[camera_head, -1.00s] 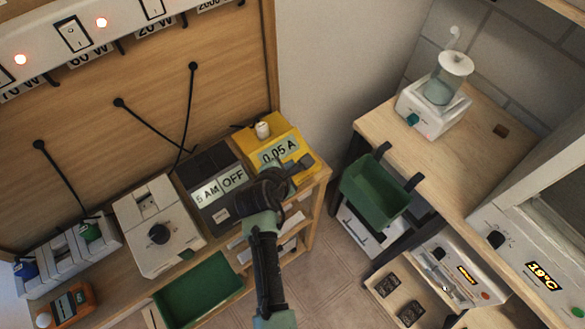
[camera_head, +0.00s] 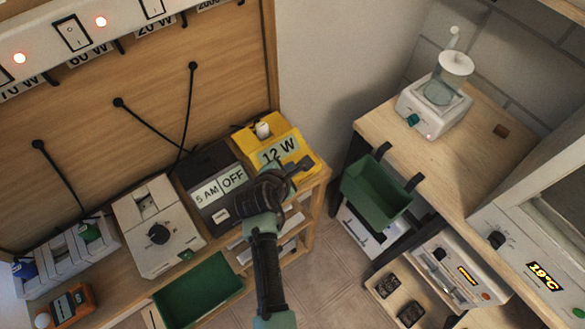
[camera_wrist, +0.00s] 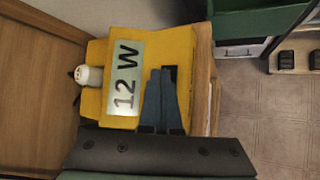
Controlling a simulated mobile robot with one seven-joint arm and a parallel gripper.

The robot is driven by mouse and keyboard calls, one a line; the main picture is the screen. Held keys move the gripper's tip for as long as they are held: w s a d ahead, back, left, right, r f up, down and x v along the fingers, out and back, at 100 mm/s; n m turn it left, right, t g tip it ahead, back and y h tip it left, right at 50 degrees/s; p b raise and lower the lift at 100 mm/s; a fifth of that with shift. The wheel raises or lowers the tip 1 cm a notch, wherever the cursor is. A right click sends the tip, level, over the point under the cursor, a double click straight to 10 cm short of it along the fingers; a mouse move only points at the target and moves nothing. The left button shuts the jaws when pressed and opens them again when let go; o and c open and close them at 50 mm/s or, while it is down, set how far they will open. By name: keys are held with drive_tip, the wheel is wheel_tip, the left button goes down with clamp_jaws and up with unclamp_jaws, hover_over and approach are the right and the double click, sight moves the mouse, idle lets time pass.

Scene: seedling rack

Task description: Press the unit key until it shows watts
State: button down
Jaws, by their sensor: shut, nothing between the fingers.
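The yellow meter (camera_head: 287,154) stands at the right end of the wooden bench. Its display (camera_head: 279,148) reads "12 W", and the same reading shows in the wrist view (camera_wrist: 124,78). My gripper (camera_head: 303,164) is shut and empty at the front of the meter. In the wrist view its fingertips (camera_wrist: 163,72) are beside a small dark key (camera_wrist: 170,74) on the yellow face. The fingers partly cover that area, so I cannot tell whether they touch the key.
A dark box (camera_head: 213,190) with "5 AM OFF" labels stands left of the meter. A beige device (camera_head: 150,232) with a black knob is further left. A green bin (camera_head: 376,189) hangs on the right-hand table. Clear floor lies between bench and table.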

drive_tip(key=shift+r+p, duration=0.7)
drive_tip(key=shift+p, duration=0.2)
drive_tip(key=shift+r, duration=0.1)
wheel_tip(320, 180, up, 5)
drive_tip(key=p, duration=0.5)
idle(0.7)
